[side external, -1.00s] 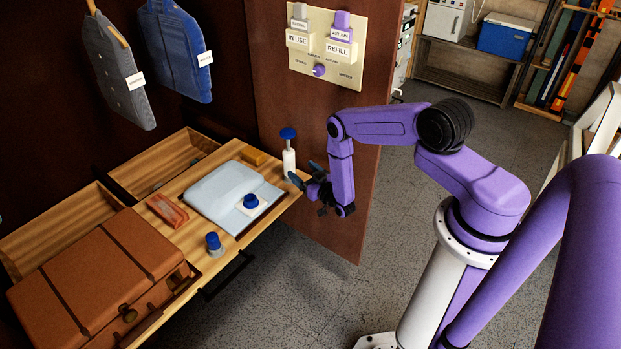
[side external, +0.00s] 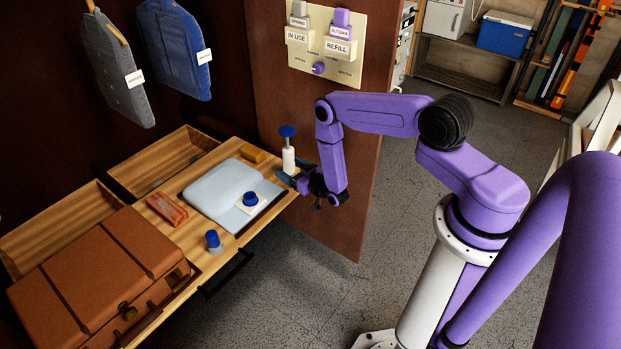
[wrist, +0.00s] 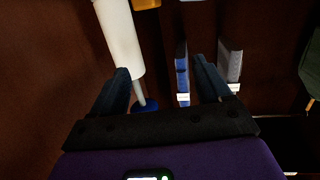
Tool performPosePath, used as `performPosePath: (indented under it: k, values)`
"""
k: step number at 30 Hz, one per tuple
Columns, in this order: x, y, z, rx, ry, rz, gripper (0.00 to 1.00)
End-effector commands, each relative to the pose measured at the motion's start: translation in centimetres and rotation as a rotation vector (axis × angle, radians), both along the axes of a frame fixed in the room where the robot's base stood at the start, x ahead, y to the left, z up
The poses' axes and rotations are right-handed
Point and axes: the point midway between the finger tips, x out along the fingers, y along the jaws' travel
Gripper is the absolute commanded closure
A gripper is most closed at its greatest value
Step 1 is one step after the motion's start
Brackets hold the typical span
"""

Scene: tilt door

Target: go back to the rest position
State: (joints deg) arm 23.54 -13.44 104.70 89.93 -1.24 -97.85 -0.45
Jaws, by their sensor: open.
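My gripper (side external: 287,170) is open, at the right end of the wooden counter (side external: 240,245), beside the white pump bottle (side external: 289,160) with a blue top. In the side view its fingers point left, close to the bottle's base; whether they touch it is unclear. In the wrist view my gripper (wrist: 161,72) has its fingers spread with nothing held between them. The white bottle (wrist: 120,38) appears there by the left finger, partly hidden by it. The blue top (wrist: 145,106) shows below, between the fingers. No marker of a rest position is visible.
A brown door panel (side external: 310,115) with a switch plate (side external: 327,45) stands behind my arm. The counter holds a brown case (side external: 90,280), a pale blue folded item (side external: 222,186), a red packet (side external: 167,208) and a blue-topped jar (side external: 213,242).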

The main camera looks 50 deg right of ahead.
Motion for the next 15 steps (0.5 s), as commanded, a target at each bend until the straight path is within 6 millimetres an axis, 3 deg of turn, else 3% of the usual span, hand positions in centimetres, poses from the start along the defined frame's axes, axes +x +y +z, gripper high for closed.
performPosePath:
  k: [1,7,11,15]
  values:
    - [1.7,1.1,1.1,0.003,0.026,0.036,0.23]
    - [5.5,6.2,4.4,0.010,0.170,0.163,0.23]
    - [6.7,10.3,7.1,0.005,0.273,0.253,0.23]
    - [6.5,14.9,10.3,-0.012,0.386,0.349,0.23]
